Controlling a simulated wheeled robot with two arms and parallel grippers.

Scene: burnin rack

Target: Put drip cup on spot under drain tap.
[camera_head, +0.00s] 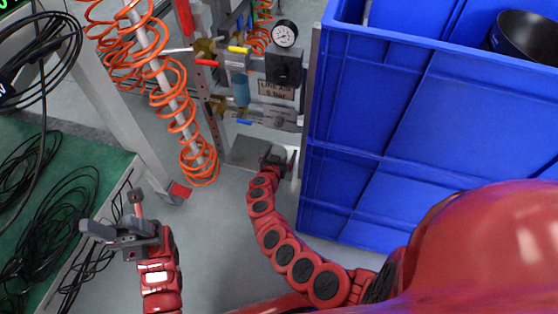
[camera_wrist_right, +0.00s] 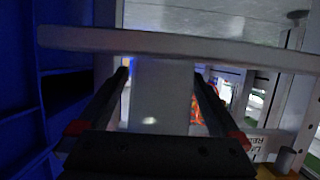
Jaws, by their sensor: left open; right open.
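A dark round cup (camera_head: 526,38), possibly the drip cup, shows at the top right inside a blue crate. A small blue-handled tap (camera_head: 246,121), possibly the drain tap, is low on the panel. A grey plate (camera_head: 250,152) lies below it; I see no cup on it. My right gripper (camera_head: 281,157) is beside the plate's right end, near the crate. In the right wrist view its fingers (camera_wrist_right: 162,72) are apart, with a pale upright surface (camera_wrist_right: 160,95) showing between them; contact cannot be told. My left gripper (camera_head: 112,212) is open and empty at the left.
The tall blue crate (camera_head: 400,130) fills the right side. Orange coiled hoses (camera_head: 185,120) hang from the rack left of the panel. A pressure gauge (camera_head: 285,34) is above. A green bench top (camera_head: 110,165) with black cables is at left. Grey floor between is clear.

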